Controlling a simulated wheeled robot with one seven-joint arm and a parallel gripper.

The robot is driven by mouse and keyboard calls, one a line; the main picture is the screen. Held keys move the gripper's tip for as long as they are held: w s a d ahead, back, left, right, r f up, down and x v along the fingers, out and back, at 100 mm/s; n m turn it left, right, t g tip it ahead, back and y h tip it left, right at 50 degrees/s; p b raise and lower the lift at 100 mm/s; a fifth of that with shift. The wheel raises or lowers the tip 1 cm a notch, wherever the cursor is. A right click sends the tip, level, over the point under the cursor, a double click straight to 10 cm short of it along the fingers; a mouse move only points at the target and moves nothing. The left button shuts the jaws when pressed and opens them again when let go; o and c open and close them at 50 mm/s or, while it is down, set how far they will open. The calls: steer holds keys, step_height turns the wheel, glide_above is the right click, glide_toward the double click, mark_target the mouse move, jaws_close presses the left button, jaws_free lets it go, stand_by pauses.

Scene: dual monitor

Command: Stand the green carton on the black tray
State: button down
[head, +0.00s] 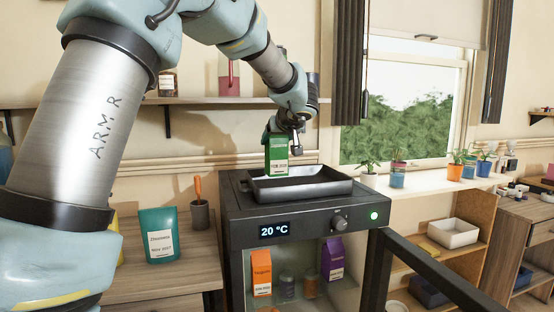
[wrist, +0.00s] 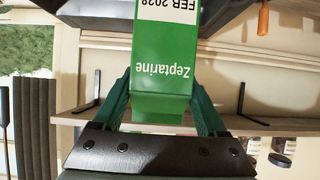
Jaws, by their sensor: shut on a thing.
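The green carton (head: 277,160) has a white label and is upright in the head view, at the near-left part of the black tray (head: 322,188). The tray lies on top of a dark cabinet with a display. In the wrist view the carton (wrist: 165,60) appears upside down, with "Zeptarine" on its face. My gripper (wrist: 165,105) has its green fingers on both sides of the carton's top and is shut on it. In the head view I cannot tell whether the carton's bottom touches the tray floor, as the tray's near wall is there.
The cabinet (head: 260,217) has its glass door (head: 440,275) swung open at the right. Inside stand an orange carton (head: 261,272), a purple carton (head: 332,258) and jars. A teal pouch (head: 159,235) stands on the counter at left. A shelf (head: 150,102) runs behind my arm.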

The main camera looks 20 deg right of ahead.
mark_target(277, 154)
steer(key=shift+f, duration=2.2)
jaws_free()
steer(key=shift+s, duration=0.15)
steer(key=b+v, duration=0.2)
steer(key=v, duration=0.9)
steer(key=shift+s+r+b, duration=0.2)
steer(key=shift+s+b, duration=0.1)
steer(key=shift+a, duration=0.15)
